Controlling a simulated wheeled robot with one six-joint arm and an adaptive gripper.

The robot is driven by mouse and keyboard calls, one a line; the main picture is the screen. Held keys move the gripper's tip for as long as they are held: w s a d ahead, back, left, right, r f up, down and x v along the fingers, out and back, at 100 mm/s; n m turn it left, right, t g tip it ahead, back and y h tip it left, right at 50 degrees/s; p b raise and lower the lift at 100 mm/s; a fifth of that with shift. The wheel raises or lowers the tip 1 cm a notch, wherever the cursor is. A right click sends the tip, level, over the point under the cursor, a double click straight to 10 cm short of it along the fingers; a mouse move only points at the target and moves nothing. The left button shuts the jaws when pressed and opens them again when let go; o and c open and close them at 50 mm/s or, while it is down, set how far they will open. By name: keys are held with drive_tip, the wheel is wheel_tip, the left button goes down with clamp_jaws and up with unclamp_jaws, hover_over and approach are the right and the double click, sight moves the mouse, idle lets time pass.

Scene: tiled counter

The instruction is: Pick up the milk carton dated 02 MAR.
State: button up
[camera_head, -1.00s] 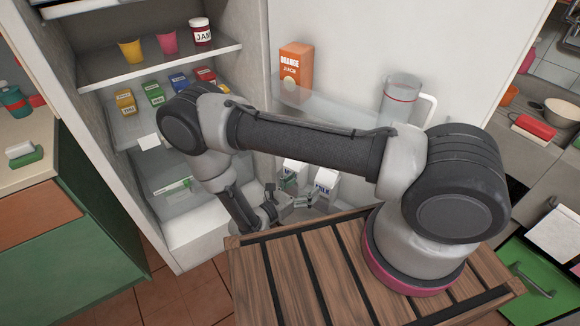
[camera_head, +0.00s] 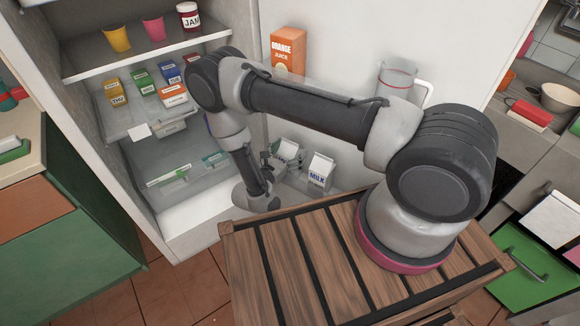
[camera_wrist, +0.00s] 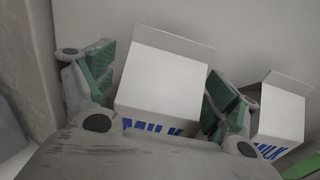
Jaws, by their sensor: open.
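Two white milk cartons with blue MILK lettering stand side by side low on the fridge door. The left carton (camera_head: 288,149) is partly hidden by my gripper (camera_head: 270,163) in the head view. The right carton (camera_head: 320,170) stands clear in that view. In the wrist view my gripper (camera_wrist: 163,70) is open, with one green-padded finger on each side of a carton (camera_wrist: 165,85). The right finger is in the gap before the other carton (camera_wrist: 281,112). I cannot tell whether the fingers touch either carton. No date is readable on either carton.
An orange juice carton (camera_head: 287,50) and a clear jug (camera_head: 396,82) stand on the door shelf above. Fridge shelves at left hold cups, a jam jar (camera_head: 188,16) and several small boxes (camera_head: 145,84). A slatted wooden top (camera_head: 300,262) lies in front.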

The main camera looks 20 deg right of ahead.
clamp_jaws()
idle(0.3)
drive_tip(key=shift+r, duration=0.1)
